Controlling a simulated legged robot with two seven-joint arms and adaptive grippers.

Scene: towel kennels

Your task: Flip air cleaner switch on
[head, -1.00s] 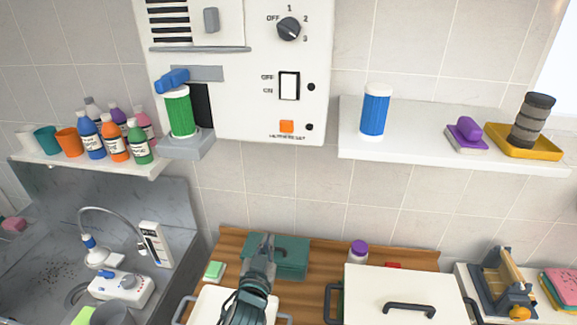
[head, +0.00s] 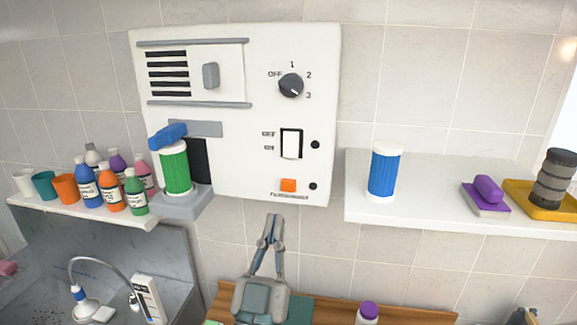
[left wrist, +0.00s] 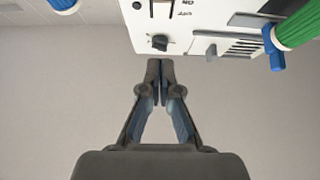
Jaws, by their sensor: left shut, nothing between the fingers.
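The air cleaner is a white wall panel (head: 240,170) with a tall white rocker switch (head: 291,144) in a black frame, marked OFF above and ON below. The switch's tilt is too small to tell. A black dial (head: 291,85) sits above the switch, and an orange button (head: 288,185) below. My left gripper (head: 273,217) points up just under the panel's bottom edge, below and left of the switch, and is shut and empty. In the left wrist view the shut fingertips (left wrist: 160,66) appear beneath the upside-down panel (left wrist: 205,44), close to the dial (left wrist: 160,42) in the picture. My right gripper is not in view.
A green filter canister (head: 175,170) stands on a grey ledge at the panel's lower left, with a blue handle (head: 168,136) above. A shelf (head: 430,208) at right holds a blue canister (head: 384,172). Bottles (head: 111,189) crowd the left shelf. Space before the switch is clear.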

